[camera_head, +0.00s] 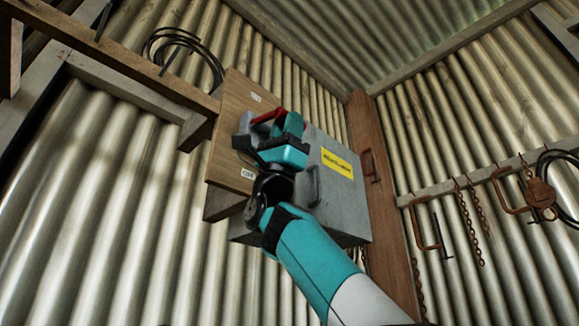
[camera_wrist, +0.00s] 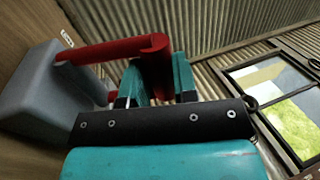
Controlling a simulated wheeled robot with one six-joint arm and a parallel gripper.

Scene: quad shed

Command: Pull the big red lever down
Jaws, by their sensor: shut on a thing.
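The red lever (camera_wrist: 112,48) sticks out from a grey switch housing (camera_wrist: 45,95) in the wrist view. Its bent end passes between the two teal fingers of my gripper (camera_wrist: 160,82), which is shut on it. In the head view a small part of the red lever (camera_head: 267,116) shows at the top of my gripper (camera_head: 284,125). The housing is mounted on a wooden board (camera_head: 232,125), mostly hidden behind my gripper there. Small white labels sit on the board above and below the housing.
A grey metal box (camera_head: 328,205) with a yellow label and handle is right beside the board. A wooden post (camera_head: 372,150) stands in the corner. Chains and clamps hang from a rail (camera_head: 480,180) at right. A window (camera_wrist: 285,100) shows in the wrist view.

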